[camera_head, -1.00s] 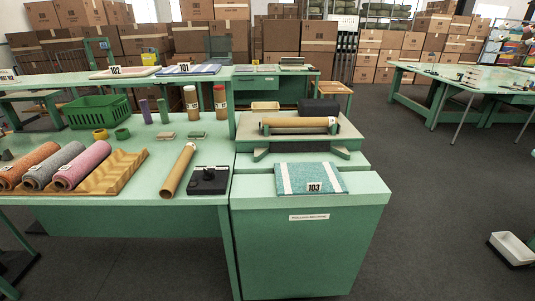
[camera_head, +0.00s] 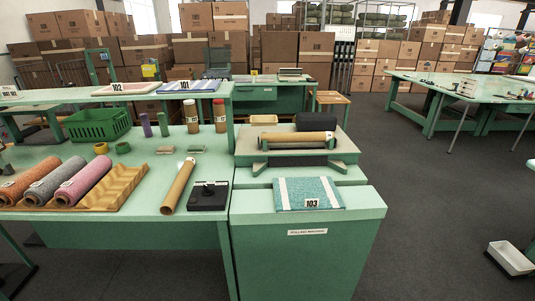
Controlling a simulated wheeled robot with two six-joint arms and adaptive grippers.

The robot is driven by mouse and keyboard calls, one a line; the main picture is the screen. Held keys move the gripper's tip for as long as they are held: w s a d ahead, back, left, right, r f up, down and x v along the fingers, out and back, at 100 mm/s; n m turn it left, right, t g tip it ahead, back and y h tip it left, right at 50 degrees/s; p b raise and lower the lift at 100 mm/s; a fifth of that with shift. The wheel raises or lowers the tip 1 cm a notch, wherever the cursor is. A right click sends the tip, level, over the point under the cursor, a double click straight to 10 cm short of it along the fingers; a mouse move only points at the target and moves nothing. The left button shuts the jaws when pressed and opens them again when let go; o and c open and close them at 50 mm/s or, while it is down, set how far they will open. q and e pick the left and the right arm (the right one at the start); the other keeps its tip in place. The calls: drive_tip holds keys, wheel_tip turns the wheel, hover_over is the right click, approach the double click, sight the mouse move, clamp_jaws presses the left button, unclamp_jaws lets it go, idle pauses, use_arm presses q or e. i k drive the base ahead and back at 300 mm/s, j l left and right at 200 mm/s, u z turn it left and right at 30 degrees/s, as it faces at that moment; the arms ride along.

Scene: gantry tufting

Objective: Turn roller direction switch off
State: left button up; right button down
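A black box with a small upright knob or lever, which looks like the roller direction switch (camera_head: 209,197), sits on the green table near its right front edge. Its setting is too small to read. To its right stands the green rolling machine (camera_head: 307,255) with a label on its front. A cardboard tube (camera_head: 297,138) lies across the machine's top. A blue mat with white stripes and the tag 103 (camera_head: 308,193) lies on the machine's front ledge. Neither of my grippers is in view.
A loose cardboard tube (camera_head: 177,186) lies just left of the black box. A green basket (camera_head: 97,124) stands behind. Open floor (camera_head: 430,200) lies to the right, with a white tray (camera_head: 511,257).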

sight(208, 192)
drive_tip(key=i+j, duration=0.15)
drive_tip(key=j, duration=0.2)
drive_tip(key=i+j, duration=0.2)
drive_tip(key=j, duration=0.2)
drive_tip(key=i+j, duration=0.15)
drive_tip(key=j, duration=0.2)
drive_tip(key=i+j, duration=0.2)
drive_tip(key=j, duration=0.2)
drive_tip(key=i+j, duration=0.15)
drive_tip(key=j, duration=0.2)
drive_tip(key=i+j, duration=0.2)
drive_tip(key=j, duration=0.15)
drive_tip(key=i+j+z, duration=0.1)
drive_tip(key=j, duration=0.3)
drive_tip(key=i, duration=0.05)
